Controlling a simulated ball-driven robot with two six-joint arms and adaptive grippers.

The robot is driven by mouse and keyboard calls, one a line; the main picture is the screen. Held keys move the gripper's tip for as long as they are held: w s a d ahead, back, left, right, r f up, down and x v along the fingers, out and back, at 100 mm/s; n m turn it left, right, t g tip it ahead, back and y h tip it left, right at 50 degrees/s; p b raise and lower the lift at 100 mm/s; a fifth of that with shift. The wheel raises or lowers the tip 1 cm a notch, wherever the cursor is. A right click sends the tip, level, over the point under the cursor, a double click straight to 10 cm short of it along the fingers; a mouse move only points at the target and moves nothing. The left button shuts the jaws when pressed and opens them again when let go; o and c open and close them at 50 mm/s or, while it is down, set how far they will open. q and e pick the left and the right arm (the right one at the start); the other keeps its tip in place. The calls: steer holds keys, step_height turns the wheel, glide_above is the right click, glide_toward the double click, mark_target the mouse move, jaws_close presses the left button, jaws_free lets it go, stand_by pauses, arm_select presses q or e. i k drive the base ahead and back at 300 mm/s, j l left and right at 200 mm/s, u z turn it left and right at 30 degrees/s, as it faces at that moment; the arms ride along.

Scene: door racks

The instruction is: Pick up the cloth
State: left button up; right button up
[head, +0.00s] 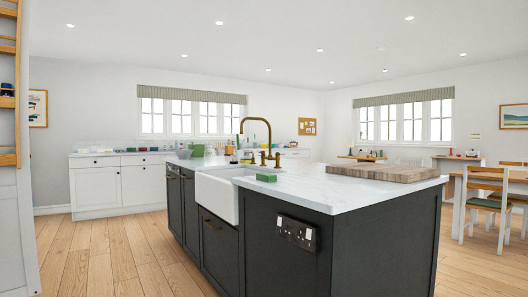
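I cannot make out a cloth for certain. A small flat green item (266,178) lies on the white top of the kitchen island (310,189), just right of the sink. It could be a sponge or a folded cloth; it is too small to tell. The white sink (218,196) is set into the island's front side, with a tall brass tap (269,137) behind it. Several small bottles and other items (230,150) stand near the tap, too small to name. Neither of my grippers is in view.
The dark island stands close ahead and blocks the middle. A wooden board (384,172) lies on its right end. Wooden floor (105,255) is free on the left. White cabinets (120,184) line the back wall. A chair (486,200) stands at the right.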

mark_target(268, 177)
steer(key=i+j+z, duration=0.1)
steer(key=i+j, duration=0.45)
steer(key=i, duration=0.35)
steer(key=i+j+z, duration=0.1)
steer(key=i+j, duration=0.5)
steer(key=i, duration=0.25)
steer(key=i+j+z, duration=0.15)
steer(key=i+j, duration=0.55)
steer(key=i, duration=0.15)
steer(key=k+l+u, duration=0.1)
steer(key=l+u, duration=0.3)
steer(key=l, duration=0.15)
